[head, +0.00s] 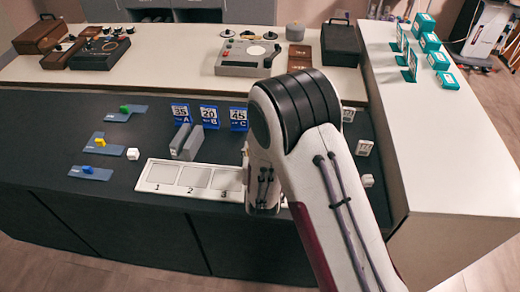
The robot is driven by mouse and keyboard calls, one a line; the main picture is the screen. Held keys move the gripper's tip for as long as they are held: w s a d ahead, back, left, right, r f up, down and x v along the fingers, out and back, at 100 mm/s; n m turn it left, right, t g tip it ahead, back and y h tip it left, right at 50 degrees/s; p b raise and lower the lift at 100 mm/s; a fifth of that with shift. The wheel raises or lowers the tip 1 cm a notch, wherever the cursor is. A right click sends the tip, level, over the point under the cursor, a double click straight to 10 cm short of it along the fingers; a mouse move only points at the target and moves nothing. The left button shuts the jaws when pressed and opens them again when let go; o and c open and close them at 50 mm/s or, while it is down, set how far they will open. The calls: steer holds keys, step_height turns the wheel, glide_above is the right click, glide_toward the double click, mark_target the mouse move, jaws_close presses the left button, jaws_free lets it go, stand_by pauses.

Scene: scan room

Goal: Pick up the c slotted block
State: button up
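Blue-and-white signs A (181,113), B (209,116) and C (238,118) stand in a row on the dark table, reading 35, 20 and 45. Grey upright block pieces (187,143) stand in front of signs A and B. I cannot tell whether they are separate blocks or one block with a slot. No block marked C can be made out; the area in front of and right of sign C is partly hidden by my arm. My gripper cannot be made out; my arm's wrist end hangs over the right of the numbered tray.
The white tray (154,187) with numbered squares lies at the table's front. Coloured pieces on grey-blue plates (91,173) and a white cube (133,153) are at left. A white counter (440,150) borders the right.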

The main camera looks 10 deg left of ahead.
steer(key=shift+r, duration=0.1)
steer(key=shift+c, duration=0.8)
steer(key=shift+w+r, duration=0.1)
steer(key=shift+r, duration=0.15)
step_height(320, 180, up, 10)
steer(key=shift+f, duration=0.25)
